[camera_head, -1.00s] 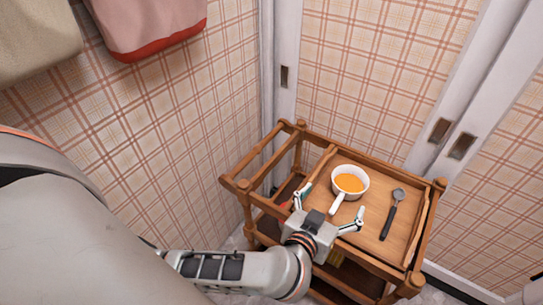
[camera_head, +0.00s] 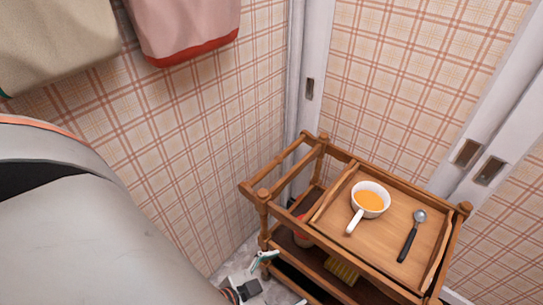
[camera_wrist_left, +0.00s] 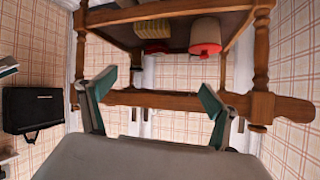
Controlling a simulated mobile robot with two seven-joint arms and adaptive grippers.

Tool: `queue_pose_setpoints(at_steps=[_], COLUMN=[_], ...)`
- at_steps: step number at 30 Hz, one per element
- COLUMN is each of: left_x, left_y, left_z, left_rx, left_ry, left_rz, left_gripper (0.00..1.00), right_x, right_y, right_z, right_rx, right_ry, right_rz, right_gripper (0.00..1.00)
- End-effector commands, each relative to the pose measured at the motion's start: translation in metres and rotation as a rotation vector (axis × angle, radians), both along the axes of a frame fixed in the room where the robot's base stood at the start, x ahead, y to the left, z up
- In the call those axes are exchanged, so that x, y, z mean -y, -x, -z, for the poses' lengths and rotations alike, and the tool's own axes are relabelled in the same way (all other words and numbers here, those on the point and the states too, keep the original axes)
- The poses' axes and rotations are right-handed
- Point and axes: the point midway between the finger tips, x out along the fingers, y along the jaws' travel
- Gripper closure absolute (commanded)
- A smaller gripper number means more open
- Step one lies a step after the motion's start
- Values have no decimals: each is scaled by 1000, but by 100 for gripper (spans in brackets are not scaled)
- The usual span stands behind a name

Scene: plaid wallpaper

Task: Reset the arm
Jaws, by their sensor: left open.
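My left gripper (camera_head: 282,280) is at the bottom of the head view, low beside the near left side of the wooden cart (camera_head: 262,222). It is open and empty. In the left wrist view its two green-padded fingers (camera_wrist_left: 157,90) stand well apart, with nothing between them and the cart beyond. Most of the left forearm is out of the head view. My right gripper is not in view. On the cart's top a wooden tray (camera_head: 385,235) holds a white handled bowl (camera_head: 370,188) of orange food and a dark-handled spoon (camera_head: 411,236).
Plaid walls (camera_head: 190,130) and white door frames stand close behind. Towels (camera_head: 185,25) hang upper left. A black case (camera_wrist_left: 33,110) shows in the left wrist view.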

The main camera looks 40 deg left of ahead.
Motion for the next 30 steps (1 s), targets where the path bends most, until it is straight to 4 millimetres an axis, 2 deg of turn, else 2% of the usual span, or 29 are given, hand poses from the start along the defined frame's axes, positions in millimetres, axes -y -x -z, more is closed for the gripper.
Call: queue_pose_setpoints(at_steps=[2, 5, 13, 16, 19, 21, 24, 30], left_x=[-17, -28, -29, -28, -27, -25, -22, -20], left_y=[14, 21, 22, 18, 13, 13, 15, 26], left_z=[16, 25, 26, 18, -1, -13, -26, -32], left_rx=[-58, -91, -95, -85, -68, -63, -68, -98], left_ry=[-41, -66, -69, -64, -56, -45, -29, -10], left_rz=[-30, -52, -54, -55, -57, -59, -64, -69], left_gripper=[12, 12, 12, 12, 12, 12, 12, 12], right_x=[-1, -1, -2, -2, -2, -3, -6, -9], right_y=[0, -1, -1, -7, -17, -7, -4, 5], right_z=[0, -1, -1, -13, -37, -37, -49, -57], right_rx=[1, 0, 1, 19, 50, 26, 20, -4], right_ry=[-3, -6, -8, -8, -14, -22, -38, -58], right_rz=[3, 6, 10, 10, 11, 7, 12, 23], right_gripper=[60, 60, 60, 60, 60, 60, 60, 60])
